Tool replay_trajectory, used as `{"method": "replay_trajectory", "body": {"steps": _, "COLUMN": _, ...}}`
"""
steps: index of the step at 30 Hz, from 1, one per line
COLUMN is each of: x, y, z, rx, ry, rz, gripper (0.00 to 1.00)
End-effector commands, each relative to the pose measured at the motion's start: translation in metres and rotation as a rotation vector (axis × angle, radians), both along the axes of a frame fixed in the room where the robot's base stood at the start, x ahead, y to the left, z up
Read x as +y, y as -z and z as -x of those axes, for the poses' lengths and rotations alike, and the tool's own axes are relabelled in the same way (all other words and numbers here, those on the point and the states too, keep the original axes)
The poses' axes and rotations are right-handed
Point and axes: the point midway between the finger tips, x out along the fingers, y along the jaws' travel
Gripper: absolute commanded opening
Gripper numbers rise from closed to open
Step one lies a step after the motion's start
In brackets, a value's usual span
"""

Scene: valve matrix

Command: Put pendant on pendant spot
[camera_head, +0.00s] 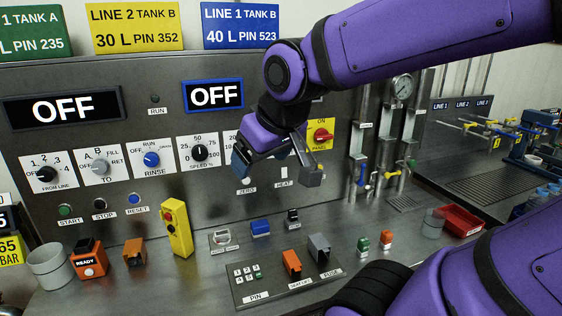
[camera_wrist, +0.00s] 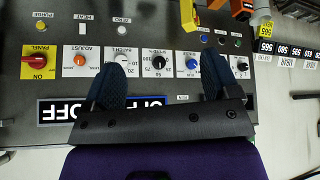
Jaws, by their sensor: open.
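The pendant, a yellow upright box with a red button on top (camera_head: 177,230), stands on the steel counter in the head view, just right of an orange block. In the wrist view, a yellow piece (camera_wrist: 188,14) at the top edge looks like part of it. My gripper (camera_head: 278,170) is open and empty, up in front of the control panel, above and to the right of the pendant. Its two blue-padded fingers (camera_wrist: 162,78) are spread apart in the wrist view. The pendant spot cannot be told for certain; several small labels on the counter are too small to read.
The panel (camera_head: 110,155) with knobs and OFF displays stands close behind my gripper.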

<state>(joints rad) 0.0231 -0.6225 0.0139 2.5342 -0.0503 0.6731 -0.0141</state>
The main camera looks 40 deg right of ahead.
Motion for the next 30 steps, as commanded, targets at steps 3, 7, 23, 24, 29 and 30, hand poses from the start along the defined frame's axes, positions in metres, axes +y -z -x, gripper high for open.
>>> {"method": "replay_trajectory", "body": {"steps": 3, "x": 0.005, "y": -0.009, "z": 0.032, "rx": 0.044, "ry": 0.012, "rz": -0.035, "gripper": 0.82}}
{"method": "replay_trajectory", "body": {"steps": 7, "x": 0.008, "y": -0.012, "z": 0.053, "rx": 0.08, "ry": 0.02, "rz": -0.058, "gripper": 0.82}}
{"method": "replay_trajectory", "body": {"steps": 23, "x": 0.009, "y": -0.012, "z": 0.06, "rx": 0.095, "ry": 0.021, "rz": -0.065, "gripper": 0.82}}
{"method": "replay_trajectory", "body": {"steps": 24, "x": 0.009, "y": -0.012, "z": 0.06, "rx": 0.095, "ry": 0.021, "rz": -0.065, "gripper": 0.82}}
{"method": "replay_trajectory", "body": {"steps": 29, "x": 0.009, "y": -0.012, "z": 0.06, "rx": 0.095, "ry": 0.021, "rz": -0.065, "gripper": 0.59}}
{"method": "replay_trajectory", "body": {"steps": 30, "x": 0.009, "y": -0.012, "z": 0.06, "rx": 0.095, "ry": 0.021, "rz": -0.065, "gripper": 0.5}}
